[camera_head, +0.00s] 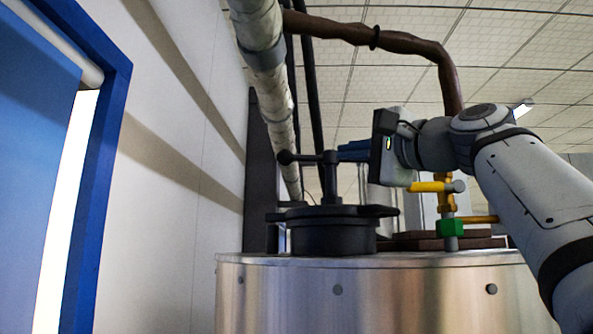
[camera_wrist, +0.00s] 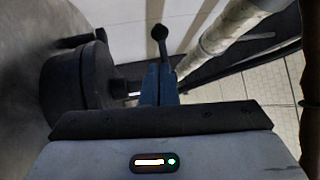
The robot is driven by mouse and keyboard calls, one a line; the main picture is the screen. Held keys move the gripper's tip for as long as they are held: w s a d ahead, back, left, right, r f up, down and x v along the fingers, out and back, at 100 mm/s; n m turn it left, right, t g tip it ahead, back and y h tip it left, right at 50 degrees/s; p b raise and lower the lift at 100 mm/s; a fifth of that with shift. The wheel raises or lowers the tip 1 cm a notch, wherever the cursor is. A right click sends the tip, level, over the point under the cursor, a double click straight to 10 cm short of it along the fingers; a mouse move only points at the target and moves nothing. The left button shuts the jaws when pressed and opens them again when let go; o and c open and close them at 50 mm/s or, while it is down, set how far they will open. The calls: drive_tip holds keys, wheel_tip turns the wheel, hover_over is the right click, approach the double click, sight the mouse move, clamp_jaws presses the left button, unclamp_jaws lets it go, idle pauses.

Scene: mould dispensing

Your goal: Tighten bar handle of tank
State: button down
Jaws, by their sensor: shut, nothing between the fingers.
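The metal tank (camera_head: 370,292) stands at the lower middle of the head view. On it sits a black round lid (camera_head: 320,236), which also shows at the left of the wrist view (camera_wrist: 75,85). Its bar handle (camera_head: 308,158) lies level on a short upright post, with a ball at its left end. In the wrist view the handle's ball end (camera_wrist: 159,33) points up past my fingers. My gripper (camera_head: 345,153), with blue fingers (camera_wrist: 158,84), is shut and empty. It lies right beside the handle's post from the right; I cannot tell whether it touches.
Yellow valve fittings with a green block (camera_head: 451,228) stand on the tank's right, under my arm. A pale thick pipe (camera_head: 270,70) and a brown pipe (camera_head: 400,42) run above and behind. A wall and a blue door frame (camera_head: 100,150) are at left.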

sight(291, 157)
drive_tip(key=p+x, duration=0.6)
drive_tip(key=x, duration=0.7)
drive_tip(key=shift+w+r, duration=0.15)
drive_tip(key=shift+w, duration=0.05)
drive_tip(key=shift+w+a, duration=0.4)
drive_tip(key=shift+w, duration=0.1)
